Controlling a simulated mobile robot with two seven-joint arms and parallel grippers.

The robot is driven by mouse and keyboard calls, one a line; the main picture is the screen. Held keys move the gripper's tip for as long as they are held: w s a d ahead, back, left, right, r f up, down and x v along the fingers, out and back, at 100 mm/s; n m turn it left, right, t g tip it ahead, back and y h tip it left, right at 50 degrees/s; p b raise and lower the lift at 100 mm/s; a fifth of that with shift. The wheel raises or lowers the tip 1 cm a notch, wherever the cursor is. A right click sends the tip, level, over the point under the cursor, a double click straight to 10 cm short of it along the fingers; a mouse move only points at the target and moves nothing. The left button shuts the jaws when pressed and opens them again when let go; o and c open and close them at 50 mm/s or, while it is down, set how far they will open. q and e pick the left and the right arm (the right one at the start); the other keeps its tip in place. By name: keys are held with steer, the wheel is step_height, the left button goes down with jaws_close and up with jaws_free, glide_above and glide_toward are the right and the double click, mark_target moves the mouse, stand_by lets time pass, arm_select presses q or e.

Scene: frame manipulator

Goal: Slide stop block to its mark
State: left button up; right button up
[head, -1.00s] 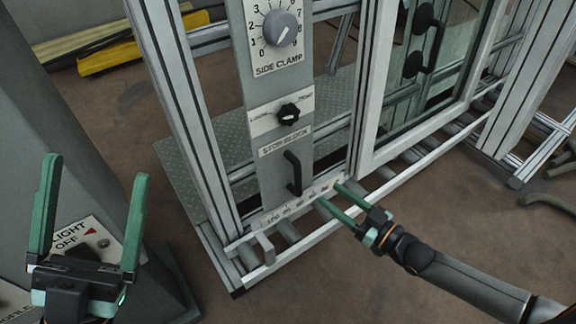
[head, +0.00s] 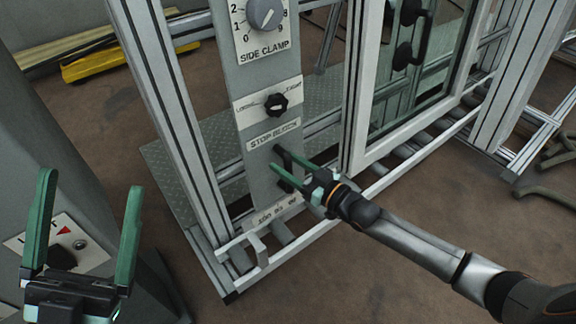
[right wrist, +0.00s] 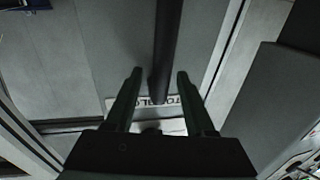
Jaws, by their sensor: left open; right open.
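The grey panel carries a STOP BLOCK label (head: 274,134) with a black upright bar handle (head: 284,183) below it. In the right wrist view the dark bar (right wrist: 168,45) lies between the fingers (right wrist: 158,88). My left gripper (head: 88,225) is open and empty.
A LOOSE/TIGHT knob (head: 276,104) and a SIDE CLAMP dial (head: 264,13) sit above the handle. Frame posts (head: 170,110) flank the panel on the left. A glazed window frame (head: 420,75) stands on the right. A grey pedestal (head: 60,150) is beside my left gripper.

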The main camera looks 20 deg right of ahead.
jaws_close()
stand_by(0.4)
stand_by(1.0)
